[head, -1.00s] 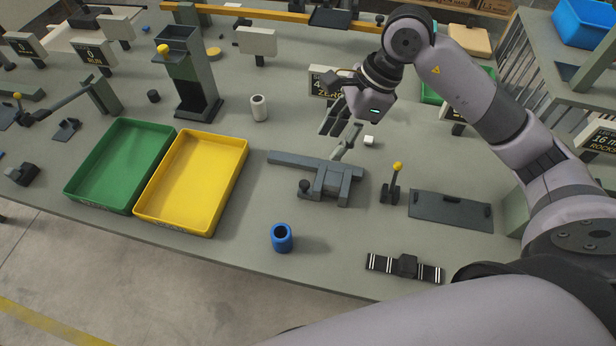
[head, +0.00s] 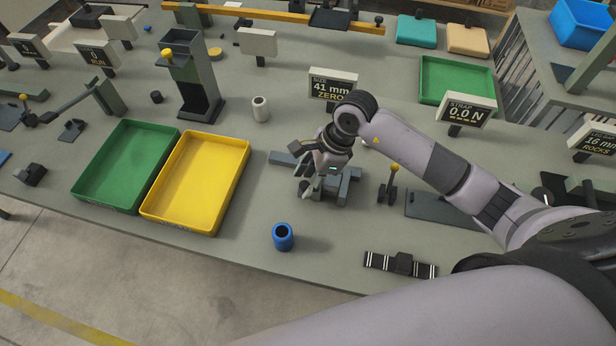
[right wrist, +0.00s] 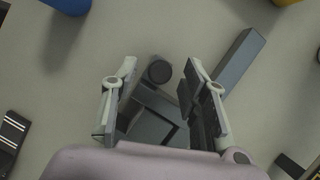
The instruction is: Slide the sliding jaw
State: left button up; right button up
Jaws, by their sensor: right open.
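The grey measuring fixture (head: 345,185) with its sliding jaw stands on the bench, largely hidden behind my right gripper in the head view. My right gripper (head: 310,188) is open above the fixture, pointing down. In the right wrist view its fingers (right wrist: 160,80) stand on either side of the knob and block; whether they touch is unclear. My left gripper is not in view.
A sign (head: 332,90) reading 41 mm ZERO stands behind the fixture. A blue cylinder (head: 283,238) stands in front and a yellow tray (head: 240,160) is to the left. A yellow-topped lever (head: 390,185) is close on the right.

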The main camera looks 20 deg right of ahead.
jog(key=shift+c, duration=0.5)
grip_shut()
